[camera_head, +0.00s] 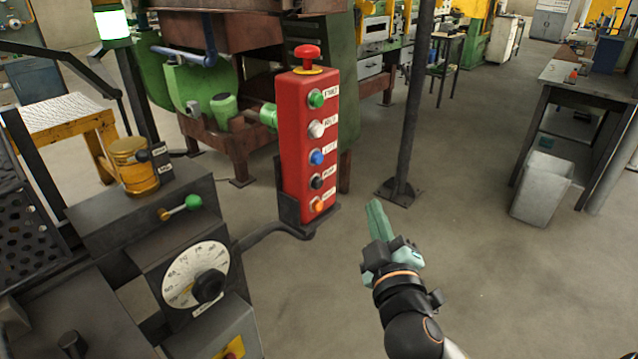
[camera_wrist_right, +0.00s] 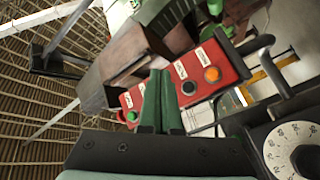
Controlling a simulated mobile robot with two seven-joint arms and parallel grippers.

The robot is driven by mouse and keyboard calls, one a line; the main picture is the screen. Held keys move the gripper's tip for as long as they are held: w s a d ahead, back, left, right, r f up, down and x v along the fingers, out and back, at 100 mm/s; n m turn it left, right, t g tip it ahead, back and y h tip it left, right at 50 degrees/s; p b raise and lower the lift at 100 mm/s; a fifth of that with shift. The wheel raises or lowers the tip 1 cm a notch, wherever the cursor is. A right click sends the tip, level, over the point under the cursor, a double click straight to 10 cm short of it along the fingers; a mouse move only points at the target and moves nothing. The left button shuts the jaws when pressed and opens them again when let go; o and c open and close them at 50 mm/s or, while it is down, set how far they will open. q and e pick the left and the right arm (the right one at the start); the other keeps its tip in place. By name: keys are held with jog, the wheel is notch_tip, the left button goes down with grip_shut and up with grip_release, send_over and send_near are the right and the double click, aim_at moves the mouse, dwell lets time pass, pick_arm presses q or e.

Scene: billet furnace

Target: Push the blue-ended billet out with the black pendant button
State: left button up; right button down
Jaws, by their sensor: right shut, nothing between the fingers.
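The red pendant (camera_head: 292,150) stands upright on a bracket in the head view. Its black button (camera_head: 316,182) is second from the bottom, between the blue button (camera_head: 316,157) and the orange button (camera_head: 317,205). My right gripper (camera_head: 376,204) is shut and empty, to the right of the pendant and apart from it. In the right wrist view the shut green fingers (camera_wrist_right: 160,78) overlap the red pendant, with the black button (camera_wrist_right: 189,88) just to their right and the orange button (camera_wrist_right: 212,74) further right. The blue-ended billet is not visible. My left gripper is out of view.
A red mushroom knob (camera_head: 307,54) tops the pendant; green (camera_head: 316,98) and white (camera_head: 316,129) buttons sit above the blue one. A control desk with a dial (camera_head: 195,275) and green-knobbed lever (camera_head: 193,202) stands left.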

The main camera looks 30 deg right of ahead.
jog(key=w+a, duration=0.3)
jog(key=w, duration=0.5)
jog(key=shift+a+p, duration=0.15)
jog(key=shift+p, duration=0.2)
jog(key=shift+w, duration=0.1)
dwell(1.7)
jog(key=shift+w+a, duration=0.15)
jog(key=shift+w, duration=0.1)
jog(key=shift+w+a, duration=0.2)
jog(key=shift+w, duration=0.25)
dwell(0.7)
dwell(0.3)
jog(key=shift+s+d, duration=0.35)
jog(key=shift+s, duration=0.5)
jog(key=shift+s+d, duration=0.3)
jog(key=shift+s, duration=0.5)
jog(key=shift+s+d, duration=0.35)
jog(key=shift+s, duration=0.4)
jog(key=shift+s+d, duration=0.3)
jog(key=shift+s, duration=0.5)
